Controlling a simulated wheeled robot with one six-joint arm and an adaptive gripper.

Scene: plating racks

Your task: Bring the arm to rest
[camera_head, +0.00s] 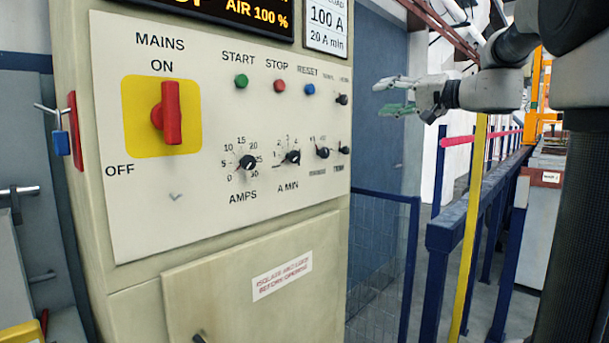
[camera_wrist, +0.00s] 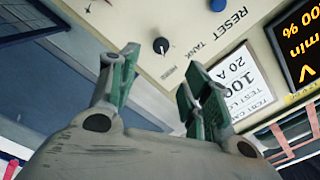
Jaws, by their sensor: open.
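My gripper (camera_head: 396,97) is at the upper right in the head view, to the right of the control panel (camera_head: 220,200) and level with its upper part. It points left toward the panel's edge. In the wrist view my gripper (camera_wrist: 158,88) has its two green-padded fingers apart, with nothing between them. Beyond the fingertips the panel face (camera_wrist: 185,30) shows a black knob (camera_wrist: 161,45) and the words RESET and TANK. I see no contact between the fingers and the panel.
The red mains switch (camera_head: 171,113) stands upright at ON. Green, red and blue buttons and several black knobs sit beside it. A blue railing (camera_head: 440,237), a yellow post (camera_head: 468,230) and a grey tank (camera_head: 545,215) stand at the right. A blue door (camera_head: 380,130) is behind my gripper.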

